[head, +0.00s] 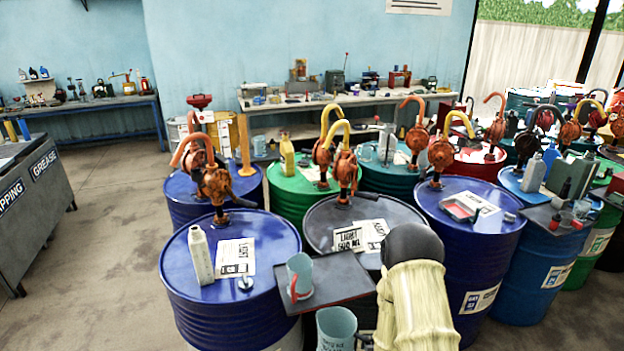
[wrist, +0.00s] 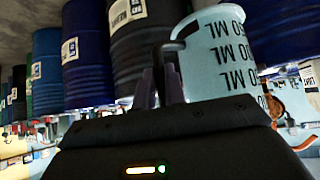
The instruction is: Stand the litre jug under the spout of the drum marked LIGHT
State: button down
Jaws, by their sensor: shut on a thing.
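My gripper (wrist: 160,88) is shut at the side of a pale blue jug (wrist: 225,60) with ML markings. In the head view this jug (head: 337,328) is at the bottom edge, low in front of the drums, partly cut off. The front blue drum (head: 185,275) has a sheet (head: 236,257) whose wording is hard to read. Orange pumps with curved spouts (head: 338,130) stand on the drums.
A dark drip shelf (head: 335,287) before the grey drum bears another pale blue jug (head: 300,268) with a red handle. A white bottle (head: 201,255) stands on the front blue drum. More drums crowd the right. Open floor (head: 100,240) lies at left, beside a grey cabinet (head: 35,200).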

jog(key=shift+s+f, duration=0.9)
jog(key=shift+s, duration=0.05)
jog(key=w+r+m+h, duration=0.1)
jog(key=w+r, duration=0.2)
jog(key=r, duration=0.4)
jog(key=w+r+m+h, duration=0.1)
jog(key=w+r+m, duration=0.1)
jog(key=r, duration=0.5)
jog(key=shift+w+h, duration=0.3)
jog(key=shift+w, duration=0.6)
jog(key=shift+r, duration=0.1)
